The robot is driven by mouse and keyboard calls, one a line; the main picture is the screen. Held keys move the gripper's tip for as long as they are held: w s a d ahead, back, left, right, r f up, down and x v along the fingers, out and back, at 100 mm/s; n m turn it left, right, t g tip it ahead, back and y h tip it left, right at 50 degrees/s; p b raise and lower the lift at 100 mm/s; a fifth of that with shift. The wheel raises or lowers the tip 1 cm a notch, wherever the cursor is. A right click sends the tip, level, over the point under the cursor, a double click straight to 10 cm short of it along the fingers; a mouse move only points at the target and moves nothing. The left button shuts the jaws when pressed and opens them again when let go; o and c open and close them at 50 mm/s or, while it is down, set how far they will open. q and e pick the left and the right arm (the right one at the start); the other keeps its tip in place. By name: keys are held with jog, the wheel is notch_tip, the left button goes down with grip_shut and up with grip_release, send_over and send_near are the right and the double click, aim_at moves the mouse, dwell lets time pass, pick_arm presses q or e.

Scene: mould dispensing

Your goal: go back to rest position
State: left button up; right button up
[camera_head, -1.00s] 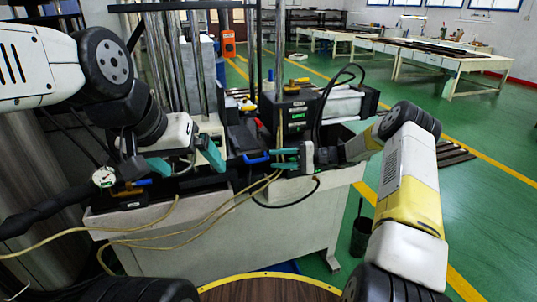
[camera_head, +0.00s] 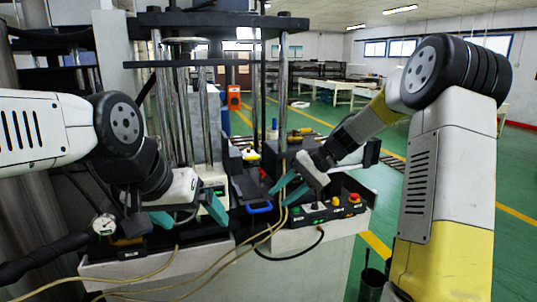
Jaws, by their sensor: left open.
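My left gripper (camera_head: 189,214) is at the left, in front of the press machine. Its two teal fingers are spread wide apart with nothing between them. My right gripper (camera_head: 289,189) hangs from the raised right arm, above and behind the control box (camera_head: 320,211) with its red and yellow buttons. Its teal fingers point down and left and look close together; their gap is hard to judge. No held object shows in either gripper.
The press has upright steel rods (camera_head: 184,110) behind my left gripper. A blue-handled tool (camera_head: 259,207) lies on the machine bench between the grippers. Yellow cables (camera_head: 215,262) hang across the bench front. A gauge (camera_head: 104,224) sits at the left.

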jog(key=s+d+r+t+h, duration=0.2)
jog(key=s+d+r, duration=0.1)
jog(key=s, duration=0.5)
jog(key=s+d+r+t+h, duration=0.2)
jog(key=s+d+r, duration=0.1)
jog(key=s, duration=0.5)
jog(key=s+d+r+t+h, duration=0.2)
jog(key=s+d+h, duration=0.1)
jog(key=s, duration=0.5)
jog(key=shift+d+r+n+t, duration=0.3)
jog(key=shift+d+r+t, duration=0.1)
jog(key=shift+d, duration=0.05)
jog(key=shift+s, duration=0.1)
